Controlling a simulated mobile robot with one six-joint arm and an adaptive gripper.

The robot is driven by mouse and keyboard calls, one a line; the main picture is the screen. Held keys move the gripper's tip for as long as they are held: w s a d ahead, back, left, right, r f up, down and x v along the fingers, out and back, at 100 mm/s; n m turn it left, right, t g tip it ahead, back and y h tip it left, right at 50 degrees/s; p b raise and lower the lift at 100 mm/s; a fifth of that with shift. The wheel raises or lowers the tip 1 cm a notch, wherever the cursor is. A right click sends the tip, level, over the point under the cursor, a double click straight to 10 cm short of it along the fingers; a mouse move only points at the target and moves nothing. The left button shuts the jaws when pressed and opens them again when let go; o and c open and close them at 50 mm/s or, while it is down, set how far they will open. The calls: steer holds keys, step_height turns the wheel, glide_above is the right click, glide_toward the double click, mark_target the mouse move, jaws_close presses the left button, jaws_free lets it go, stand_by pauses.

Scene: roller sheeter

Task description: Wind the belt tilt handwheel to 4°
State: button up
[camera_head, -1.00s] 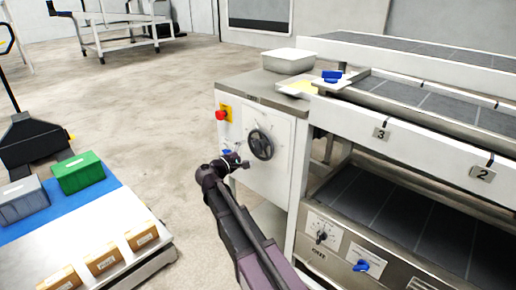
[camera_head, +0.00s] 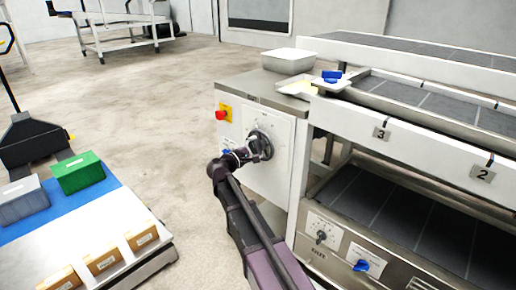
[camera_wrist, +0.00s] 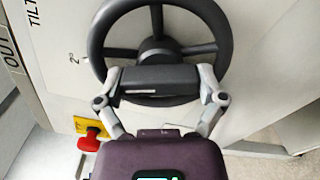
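The belt tilt handwheel (camera_head: 262,143) is a dark spoked wheel on the pale front panel of the machine's left cabinet. In the wrist view the handwheel (camera_wrist: 158,14) fills the top middle, with its lower part hidden behind my gripper. My gripper (camera_head: 250,152) is at the wheel's lower left in the head view. In the wrist view my gripper (camera_wrist: 160,80) has its grey finger links on both sides of a dark bar-like part in front of the wheel. Its grip and contact with the rim are unclear.
A red button on a yellow plate (camera_head: 222,114) sits left of the wheel. A white tub (camera_head: 288,61) stands on the cabinet. Conveyor decks (camera_head: 440,107) and a blue knob (camera_head: 361,265) lie right. A low cart with boxes (camera_head: 130,265) stands left; floor between is clear.

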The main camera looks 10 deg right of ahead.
steer(key=shift+d, duration=0.3)
steer(key=shift+a, duration=0.25)
steer(key=shift+m, duration=1)
steer(key=m, duration=0.4)
steer(key=shift+a, duration=0.15)
steer(key=shift+f+m, duration=0.1)
steer(key=shift+m, duration=1.8)
